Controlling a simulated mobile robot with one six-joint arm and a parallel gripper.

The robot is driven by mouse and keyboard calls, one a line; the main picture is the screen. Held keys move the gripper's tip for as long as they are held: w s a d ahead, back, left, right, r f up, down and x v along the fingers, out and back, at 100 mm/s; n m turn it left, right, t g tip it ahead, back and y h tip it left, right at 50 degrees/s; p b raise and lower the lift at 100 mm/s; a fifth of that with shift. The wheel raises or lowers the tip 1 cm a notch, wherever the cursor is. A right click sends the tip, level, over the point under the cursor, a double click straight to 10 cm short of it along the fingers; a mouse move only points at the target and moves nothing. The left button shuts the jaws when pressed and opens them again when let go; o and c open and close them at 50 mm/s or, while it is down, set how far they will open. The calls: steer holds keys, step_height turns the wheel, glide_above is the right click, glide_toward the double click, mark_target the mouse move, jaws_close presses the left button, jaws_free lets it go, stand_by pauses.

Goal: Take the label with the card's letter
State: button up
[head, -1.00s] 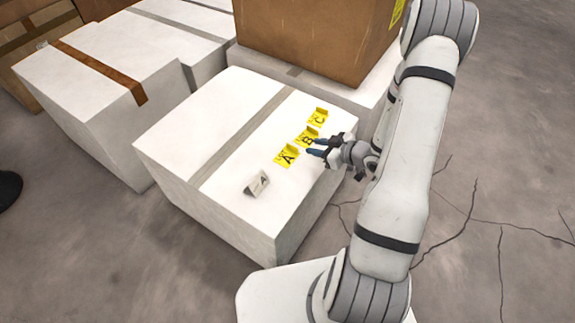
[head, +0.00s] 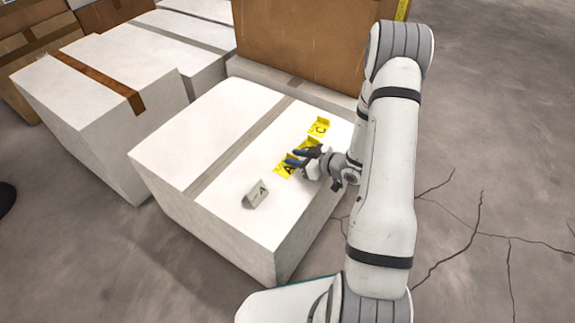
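The white folded card (head: 256,195) with the letter A stands on the near part of a white box top. Three yellow labels lie in a row beyond it. Label A (head: 283,169) is nearest the card and partly covered by my gripper. Label B (head: 312,142) is in the middle, its letter mostly hidden by my gripper. Label C (head: 320,127) is farthest and in full view. My gripper (head: 294,157) reaches in from the right with its dark fingers apart, over or beside label A. I cannot tell its height or whether it touches.
The white box (head: 185,140) has a grey tape strip and free room on its left side. A brown carton (head: 300,40) stands behind on another white box. More white boxes (head: 95,90) stand at the left. Cracked grey floor lies at the right.

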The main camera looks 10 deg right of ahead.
steer(key=shift+c, duration=0.3)
jaws_close()
